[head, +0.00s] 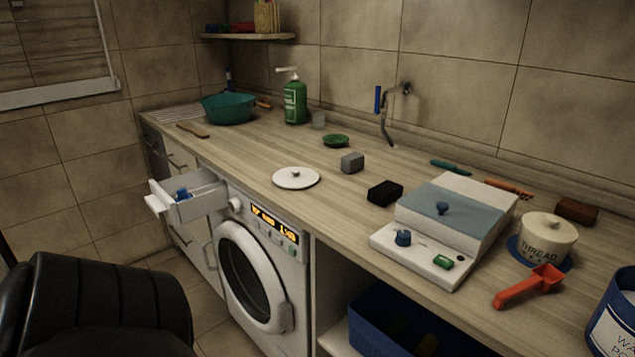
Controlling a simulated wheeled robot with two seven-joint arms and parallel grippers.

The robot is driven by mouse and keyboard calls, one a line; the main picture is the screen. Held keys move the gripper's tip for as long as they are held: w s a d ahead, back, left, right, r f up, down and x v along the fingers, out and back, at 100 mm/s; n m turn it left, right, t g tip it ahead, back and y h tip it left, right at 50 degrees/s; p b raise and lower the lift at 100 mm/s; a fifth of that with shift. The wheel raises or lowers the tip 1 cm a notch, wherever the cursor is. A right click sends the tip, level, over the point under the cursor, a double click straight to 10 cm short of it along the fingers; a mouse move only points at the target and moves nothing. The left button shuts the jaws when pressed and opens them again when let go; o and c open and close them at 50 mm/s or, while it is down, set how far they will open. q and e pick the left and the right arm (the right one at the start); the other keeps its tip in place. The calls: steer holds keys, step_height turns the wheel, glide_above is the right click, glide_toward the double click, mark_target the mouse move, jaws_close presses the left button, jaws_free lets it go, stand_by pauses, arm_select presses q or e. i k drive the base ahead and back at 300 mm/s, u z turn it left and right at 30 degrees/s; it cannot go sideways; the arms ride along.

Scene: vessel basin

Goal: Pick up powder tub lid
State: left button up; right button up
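A flat round white lid (296,179) with a small knob lies on the wooden counter, above the washing machine and near the front edge. It looks like the powder tub lid. A blue tub with a white label (613,325) stands at the right edge of the head view, partly cut off. Its label is only partly readable, and I cannot see whether its top is open. Neither of my grippers is in view.
On the counter (240,150), a grey block (352,162) and a black block (385,193) lie right of the lid. A blue-and-white box (450,215), a thread pot (546,238) and a red scoop (528,287) stand farther right. An open drawer (187,198) juts out at left.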

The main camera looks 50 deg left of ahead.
mark_target(292, 177)
steer(key=u, duration=3.55)
steer(key=i, duration=2.55)
